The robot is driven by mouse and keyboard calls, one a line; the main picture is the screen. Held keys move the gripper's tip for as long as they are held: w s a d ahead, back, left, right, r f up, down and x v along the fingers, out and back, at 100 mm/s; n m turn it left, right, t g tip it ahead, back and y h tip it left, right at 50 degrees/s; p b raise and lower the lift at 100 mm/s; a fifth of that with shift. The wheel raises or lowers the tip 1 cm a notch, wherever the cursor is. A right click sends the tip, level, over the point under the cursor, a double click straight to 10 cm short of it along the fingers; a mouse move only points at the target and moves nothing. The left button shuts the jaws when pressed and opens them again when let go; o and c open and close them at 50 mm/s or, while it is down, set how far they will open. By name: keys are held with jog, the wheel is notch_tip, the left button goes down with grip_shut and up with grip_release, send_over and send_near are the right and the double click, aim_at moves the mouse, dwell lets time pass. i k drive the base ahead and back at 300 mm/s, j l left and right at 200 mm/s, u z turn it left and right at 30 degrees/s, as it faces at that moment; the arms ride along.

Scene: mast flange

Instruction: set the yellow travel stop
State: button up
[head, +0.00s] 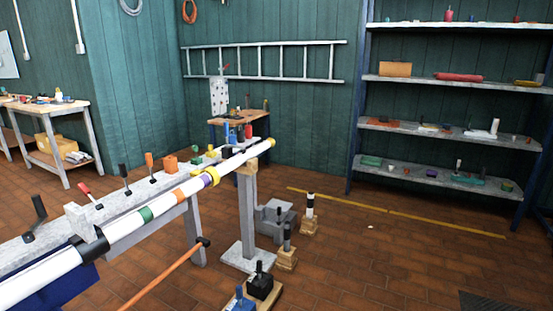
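A long white mast (165,204) runs from the lower left up to the right, with a black collar (95,246), a green band (145,214) and an orange band (178,194). A purple collar (211,176) with a yellow edge is around it further along. The mast's far end has a yellow tip (272,142). A small yellow piece (211,154) lies on the bench behind the mast. I cannot tell which yellow part is the travel stop. My gripper is not in view.
A grey bench (122,205) with clamps and an orange block (170,163) runs behind the mast. A grey post (247,210) stands under its far end. An orange rod (160,275) slants below. Black-handled blocks (263,283) stand in front. Floor at right is mostly clear, before shelves (437,174).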

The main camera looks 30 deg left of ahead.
aim_at(198, 174)
jog(key=i+u, duration=0.2)
jog(key=i, duration=0.3)
jog(key=i+l+u, duration=0.15)
jog(key=i, duration=0.35)
jog(key=i+l+u, duration=0.2)
jog(key=i, duration=0.3)
